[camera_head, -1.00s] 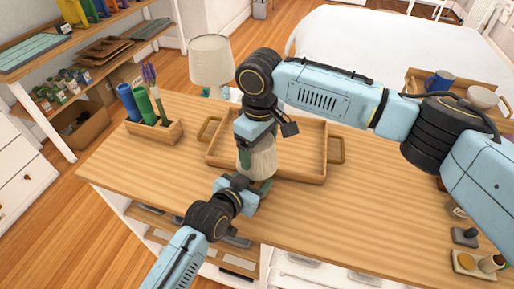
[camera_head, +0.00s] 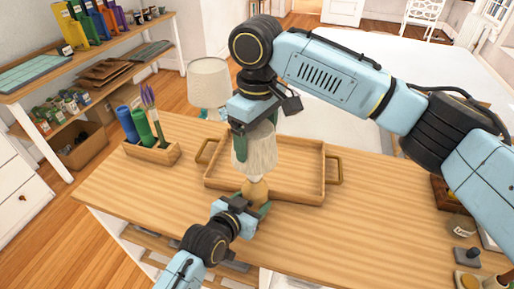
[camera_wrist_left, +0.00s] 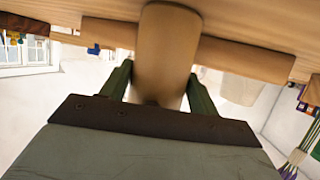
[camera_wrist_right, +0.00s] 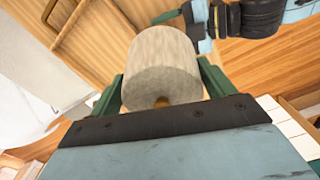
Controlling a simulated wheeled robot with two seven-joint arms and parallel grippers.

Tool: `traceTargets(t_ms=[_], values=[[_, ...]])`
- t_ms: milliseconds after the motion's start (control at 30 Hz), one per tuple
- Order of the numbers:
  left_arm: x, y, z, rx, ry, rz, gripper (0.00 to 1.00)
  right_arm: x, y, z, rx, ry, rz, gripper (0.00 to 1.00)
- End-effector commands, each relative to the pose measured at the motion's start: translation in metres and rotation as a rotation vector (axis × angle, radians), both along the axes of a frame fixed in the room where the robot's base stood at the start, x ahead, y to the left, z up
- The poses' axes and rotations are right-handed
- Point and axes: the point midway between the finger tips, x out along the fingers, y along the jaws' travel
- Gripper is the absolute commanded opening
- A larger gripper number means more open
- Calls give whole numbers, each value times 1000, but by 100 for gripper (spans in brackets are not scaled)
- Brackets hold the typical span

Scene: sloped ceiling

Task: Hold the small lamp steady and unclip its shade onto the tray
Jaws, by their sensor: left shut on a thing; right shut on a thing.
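The small lamp has a pale fabric shade (camera_head: 262,152) and a tan wooden base (camera_head: 254,194) at the tray's near edge. My left gripper (camera_head: 247,205) is shut around the base; the left wrist view shows the base (camera_wrist_left: 165,55) between its fingers. My right gripper (camera_head: 254,138) is shut on the shade from above; the right wrist view shows the shade (camera_wrist_right: 162,68) between its fingers. The shade sits above the base, whose narrow top shows under it. I cannot tell if they still touch. The wooden tray (camera_head: 303,162) looks empty where visible, partly behind the lamp and right gripper.
A larger lamp (camera_head: 209,82) with a beige shade stands beyond the table. A wooden holder (camera_head: 154,151) with green and blue tubes and brushes is left of the tray. My right arm crosses above.

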Motion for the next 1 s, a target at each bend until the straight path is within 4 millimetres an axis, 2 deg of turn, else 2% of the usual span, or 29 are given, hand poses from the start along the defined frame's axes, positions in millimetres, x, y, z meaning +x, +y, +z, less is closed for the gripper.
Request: traceTargets(t_ms=[400,1000], values=[[0,0,0,-1,2,-1,27,0,0,4,1,-1,0,60],[0,0,0,-1,2,-1,27,0,1,40,2,-1,0,60]])
